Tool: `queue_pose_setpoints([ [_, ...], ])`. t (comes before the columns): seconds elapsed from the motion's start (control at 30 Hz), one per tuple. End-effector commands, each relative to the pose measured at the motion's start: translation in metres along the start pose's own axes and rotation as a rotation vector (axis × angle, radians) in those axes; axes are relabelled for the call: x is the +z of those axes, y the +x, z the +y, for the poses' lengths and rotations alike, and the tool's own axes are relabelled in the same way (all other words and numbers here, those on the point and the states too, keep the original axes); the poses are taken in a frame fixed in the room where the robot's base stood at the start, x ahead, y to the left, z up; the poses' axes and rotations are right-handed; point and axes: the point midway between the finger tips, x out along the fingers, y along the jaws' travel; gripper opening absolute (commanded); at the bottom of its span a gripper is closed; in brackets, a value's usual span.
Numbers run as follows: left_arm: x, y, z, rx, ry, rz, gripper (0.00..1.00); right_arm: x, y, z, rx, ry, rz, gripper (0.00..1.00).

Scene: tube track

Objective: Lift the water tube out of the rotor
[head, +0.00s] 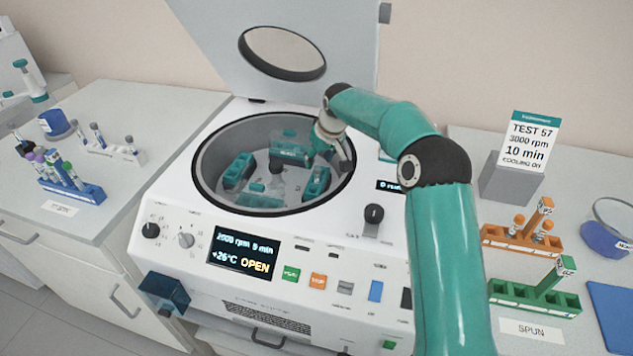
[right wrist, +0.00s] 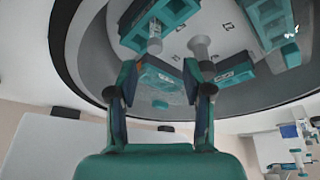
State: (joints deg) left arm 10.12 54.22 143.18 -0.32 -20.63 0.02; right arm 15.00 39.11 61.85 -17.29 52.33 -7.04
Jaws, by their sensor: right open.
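The open centrifuge (head: 208,150) shows its rotor (head: 285,187) with teal buckets in the round bowl. My right gripper (head: 310,155) reaches into the bowl from the right, over the back part of the rotor. In the right wrist view its two fingers (right wrist: 160,80) are apart with nothing held between them. A pale tube (right wrist: 155,38) stands in a teal bucket (right wrist: 172,12) beyond the fingertips, apart from them. I cannot tell whether it is the water tube. The grey rotor hub (right wrist: 200,48) is beside it. My left gripper is not in view.
The lid (head: 350,30) stands raised behind the bowl, and the bowl rim (right wrist: 85,50) is close to the gripper. Racks with tubes stand on both sides: blue (head: 85,192) and white (head: 125,157) left, orange (head: 500,240) and green (head: 535,298) right.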

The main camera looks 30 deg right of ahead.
Motion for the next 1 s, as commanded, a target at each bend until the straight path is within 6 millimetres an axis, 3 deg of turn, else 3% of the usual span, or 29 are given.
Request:
queue_pose_setpoints([
  [0.37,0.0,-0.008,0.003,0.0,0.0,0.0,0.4,0.001,0.03,0.002,0.0,-0.001,-0.001,0.5],
  [0.63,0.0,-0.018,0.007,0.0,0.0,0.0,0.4,0.003,0.066,0.006,0.0,-0.002,0.0,0.5],
  [0.93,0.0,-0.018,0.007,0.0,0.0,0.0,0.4,0.003,0.072,0.005,0.0,-0.002,0.003,0.5],
  [1.0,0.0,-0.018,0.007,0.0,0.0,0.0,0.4,0.003,0.072,0.005,0.0,-0.002,0.002,0.39],
])
